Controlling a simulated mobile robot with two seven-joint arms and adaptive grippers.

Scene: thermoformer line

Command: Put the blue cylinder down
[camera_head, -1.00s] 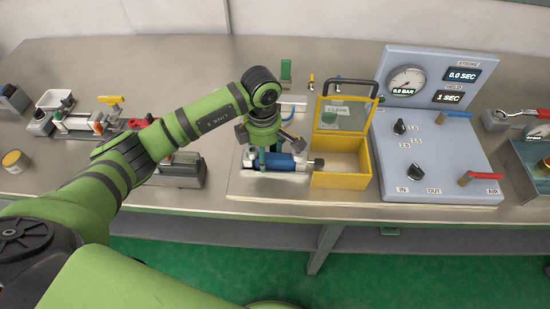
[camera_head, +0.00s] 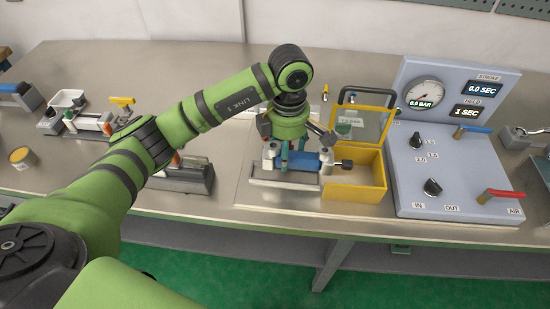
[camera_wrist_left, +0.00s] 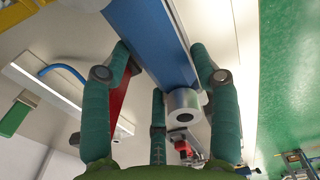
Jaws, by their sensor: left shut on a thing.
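The blue cylinder (camera_head: 306,159) has a silver end cap and a dark rod end at its right in the head view. My left gripper (camera_head: 294,160) comes down on it from above, with its fingers shut around its body. In the left wrist view the blue body (camera_wrist_left: 152,38) runs between the teal fingers of my left gripper (camera_wrist_left: 162,50). The cylinder lies across, over or just behind a grey fixture (camera_head: 284,184), its rod end overlapping the yellow box's left side. Whether it touches the fixture is hidden. My right gripper is not in view.
The yellow box (camera_head: 355,193) with its clear lid raised stands close right. A pale panel (camera_head: 455,180) with gauge, knobs and levers is farther right. Another grey fixture (camera_head: 185,180) is at left, with a yellow-topped can (camera_head: 21,157) beyond. The table's front edge is near.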

